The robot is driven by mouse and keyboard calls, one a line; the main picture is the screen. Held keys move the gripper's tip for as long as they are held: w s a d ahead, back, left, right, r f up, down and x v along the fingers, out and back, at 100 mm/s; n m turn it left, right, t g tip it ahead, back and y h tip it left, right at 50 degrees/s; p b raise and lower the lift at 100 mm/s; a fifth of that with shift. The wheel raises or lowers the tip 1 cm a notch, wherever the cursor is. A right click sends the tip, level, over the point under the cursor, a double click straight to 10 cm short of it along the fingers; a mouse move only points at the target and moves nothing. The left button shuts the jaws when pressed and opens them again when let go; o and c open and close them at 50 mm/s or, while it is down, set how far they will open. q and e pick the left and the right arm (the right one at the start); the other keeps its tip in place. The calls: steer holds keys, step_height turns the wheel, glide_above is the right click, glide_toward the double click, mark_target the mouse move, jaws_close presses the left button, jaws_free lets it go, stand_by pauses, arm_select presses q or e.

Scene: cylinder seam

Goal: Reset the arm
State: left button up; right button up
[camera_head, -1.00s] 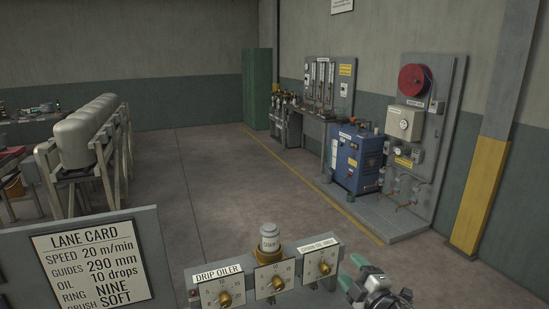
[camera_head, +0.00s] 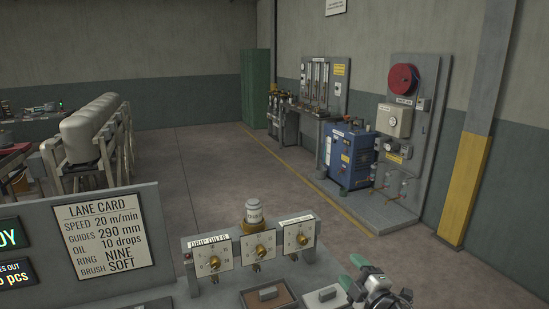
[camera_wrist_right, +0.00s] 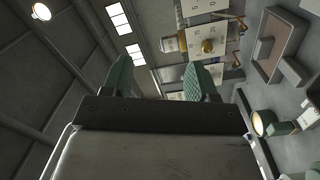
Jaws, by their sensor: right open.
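My right gripper (camera_head: 352,273) is at the bottom right of the head view, beside the drip oiler panel (camera_head: 250,252). Its two green fingertips are apart with nothing between them. In the right wrist view the same open gripper (camera_wrist_right: 163,80) points toward the dials of the panel, and it looks clear of them. The panel carries several dials with brass knobs and an oil cup (camera_head: 254,213) on top. My left gripper is not in view.
A lane card (camera_head: 103,237) stands on a grey console at the left. A brown tray (camera_head: 268,297) and a grey tray (camera_head: 322,299) lie below the panel. A blue machine (camera_head: 348,157) and a hose reel board (camera_head: 428,125) stand at the far wall. The floor between is clear.

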steer(key=s+a+f+m+g+h, duration=0.1)
steer(key=s+f+m+g+h, duration=0.2)
steer(key=s+f+m, duration=0.45)
steer(key=s+f+m+g+h, duration=0.3)
steer(key=s+f, duration=0.1)
steer(key=s, duration=0.7)
steer(key=s+d+m+g, duration=0.2)
steer(key=s+m+g, duration=0.5)
steer(key=s, duration=1.5)
step_height(320, 180, down, 31)
steer(key=n+g+b, duration=0.2)
steer(key=b, duration=0.4)
arm_select(q)
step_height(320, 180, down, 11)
steer(key=b, duration=0.4)
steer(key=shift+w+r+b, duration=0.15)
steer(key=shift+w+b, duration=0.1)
steer(key=shift+b, duration=0.1)
arm_select(e)
steer(key=s+d+f, duration=0.1)
steer(key=s+f, duration=0.7)
steer(key=f, duration=0.3)
steer(key=s+d+f+g, duration=0.1)
steer(key=s+d+f, duration=0.1)
steer(key=s+f, duration=0.6)
step_height(320, 180, down, 4)
steer(key=shift+s+r+h, duration=0.25)
steer(key=shift+h, duration=0.05)
